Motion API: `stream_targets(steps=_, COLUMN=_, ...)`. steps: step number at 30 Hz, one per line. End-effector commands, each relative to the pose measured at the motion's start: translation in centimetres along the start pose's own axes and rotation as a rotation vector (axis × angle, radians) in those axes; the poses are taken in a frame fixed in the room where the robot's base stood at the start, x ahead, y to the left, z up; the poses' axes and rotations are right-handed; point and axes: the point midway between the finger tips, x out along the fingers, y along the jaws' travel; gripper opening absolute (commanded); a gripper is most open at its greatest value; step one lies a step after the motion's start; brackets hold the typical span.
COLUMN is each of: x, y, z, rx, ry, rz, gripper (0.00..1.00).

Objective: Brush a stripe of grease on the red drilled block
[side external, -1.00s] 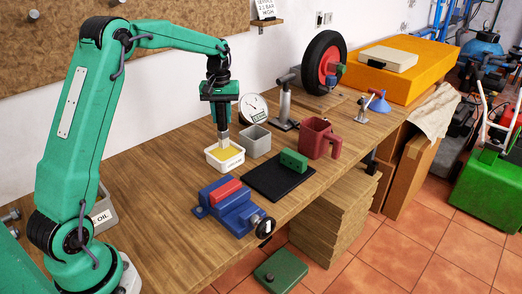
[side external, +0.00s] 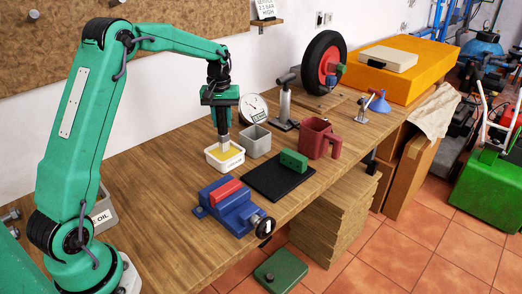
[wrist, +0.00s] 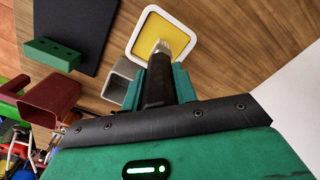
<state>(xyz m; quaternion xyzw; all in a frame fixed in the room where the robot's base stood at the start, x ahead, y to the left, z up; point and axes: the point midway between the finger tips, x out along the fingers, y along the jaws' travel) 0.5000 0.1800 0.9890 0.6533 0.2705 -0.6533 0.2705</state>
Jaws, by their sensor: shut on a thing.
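My gripper (side external: 222,116) is shut on a brush (side external: 224,138), which hangs upright, bristles down. The bristles are over the white tub (side external: 225,163) of yellow grease and appear to dip into it. The wrist view shows the brush's pale bristles (wrist: 161,47) against the yellow grease (wrist: 164,33), with my gripper (wrist: 158,88) around the handle. The red block (side external: 226,190) sits in the blue vise (side external: 231,212), in front of the tub; its holes cannot be made out. A green drilled block (side external: 293,160) lies on a black mat (side external: 277,182).
A grey open container (side external: 257,141) stands close to the tub's right. The wooden bench (side external: 150,190) is clear left of the vise.

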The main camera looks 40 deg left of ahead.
Motion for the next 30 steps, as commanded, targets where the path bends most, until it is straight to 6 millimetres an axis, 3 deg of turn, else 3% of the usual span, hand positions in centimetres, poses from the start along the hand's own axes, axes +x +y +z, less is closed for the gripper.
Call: stream_targets(steps=30, x=0.76, y=0.00, z=0.00, rx=0.000, ry=0.000, rz=0.000, gripper=0.05)
